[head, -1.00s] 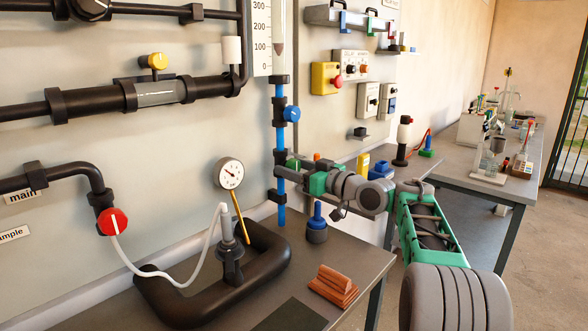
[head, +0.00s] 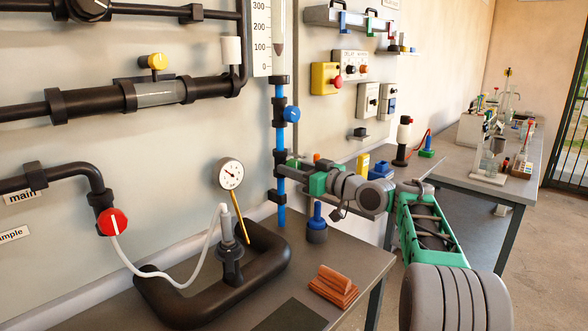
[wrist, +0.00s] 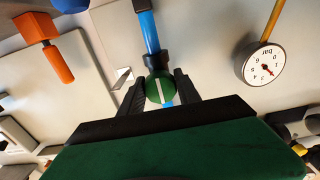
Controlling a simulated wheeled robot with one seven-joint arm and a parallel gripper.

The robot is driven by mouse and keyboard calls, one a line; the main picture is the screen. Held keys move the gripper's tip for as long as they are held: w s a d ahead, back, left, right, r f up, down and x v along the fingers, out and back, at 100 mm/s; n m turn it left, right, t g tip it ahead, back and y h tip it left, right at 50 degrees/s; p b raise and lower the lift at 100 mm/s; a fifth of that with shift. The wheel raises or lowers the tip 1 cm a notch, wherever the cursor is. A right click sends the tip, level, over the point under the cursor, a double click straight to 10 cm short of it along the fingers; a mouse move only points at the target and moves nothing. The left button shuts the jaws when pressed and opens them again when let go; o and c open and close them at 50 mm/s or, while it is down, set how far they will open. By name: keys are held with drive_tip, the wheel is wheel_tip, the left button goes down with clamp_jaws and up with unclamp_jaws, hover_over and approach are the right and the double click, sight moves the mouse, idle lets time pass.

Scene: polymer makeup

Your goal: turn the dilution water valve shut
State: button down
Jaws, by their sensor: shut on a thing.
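A green round valve knob (wrist: 160,90) with a white line sits on a blue pipe (wrist: 148,30) in the wrist view. The line runs roughly along the pipe. My gripper (wrist: 159,82) is shut on this knob, with one black finger on each side. In the head view my gripper (head: 289,171) reaches the upright blue pipe (head: 281,215) from the right, and its body hides most of the knob. A separate blue knob (head: 291,114) sits higher on the same pipe, below the scaled flow tube (head: 270,38).
A pressure gauge (head: 229,173) stands left of the pipe, over a black pipe loop (head: 265,263). A red valve knob (head: 112,222) is at the left. An orange block (head: 333,286) and a blue-topped fitting (head: 317,222) are on the bench below my arm.

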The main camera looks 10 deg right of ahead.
drive_tip(key=shift+r+m+p, duration=0.1)
drive_tip(key=shift+m+p, duration=0.2)
drive_tip(key=m+p, duration=0.2)
drive_tip(key=shift+r+p, duration=0.15)
drive_tip(key=shift+p, duration=0.15)
drive_tip(key=m+p, duration=0.5)
drive_tip(key=shift+r+m, duration=0.1)
drive_tip(key=shift+m, duration=0.3)
drive_tip(key=m+p, duration=0.6)
drive_tip(key=shift+p, duration=0.3)
drive_tip(key=shift+a+m+p, duration=0.1)
drive_tip(key=shift+m+p, duration=1.3)
drive_tip(key=shift+m, duration=0.3)
drive_tip(key=c, duration=0.9)
unclamp_jaws()
drive_tip(key=shift+f, duration=0.2)
